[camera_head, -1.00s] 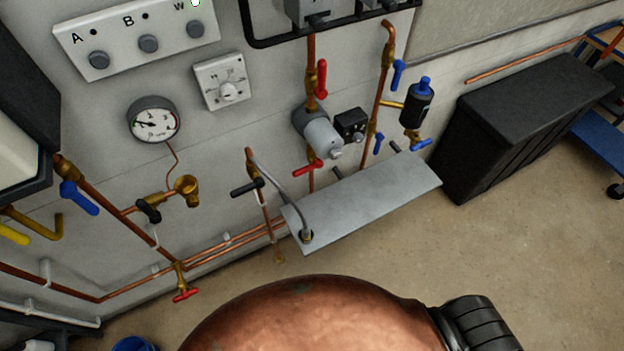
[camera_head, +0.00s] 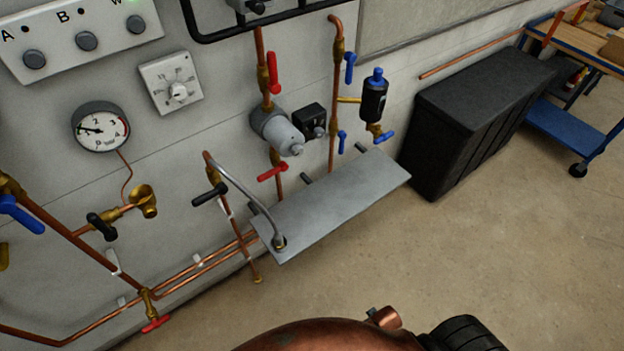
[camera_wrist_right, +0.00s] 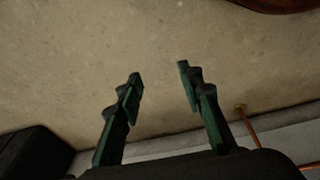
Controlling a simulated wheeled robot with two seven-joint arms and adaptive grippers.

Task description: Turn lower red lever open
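A red lever (camera_head: 272,172) sits on the vertical copper pipe below the grey pump (camera_head: 278,131). It lies across the pipe. An upper red lever (camera_head: 273,72) above the pump lies along the pipe. Another red lever (camera_head: 157,324) sits low on the left pipework, near the floor. My right gripper (camera_wrist_right: 160,76) shows in the right wrist view with its fingers apart and nothing between them, over bare floor. No red lever shows in that view. My left gripper is in neither view.
A grey sloping shelf (camera_head: 335,200) juts out below the pump. A black box (camera_head: 470,120) stands right of it. A rounded copper body (camera_head: 320,338) fills the bottom edge. Blue and black levers sit on nearby pipes. Floor between is clear.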

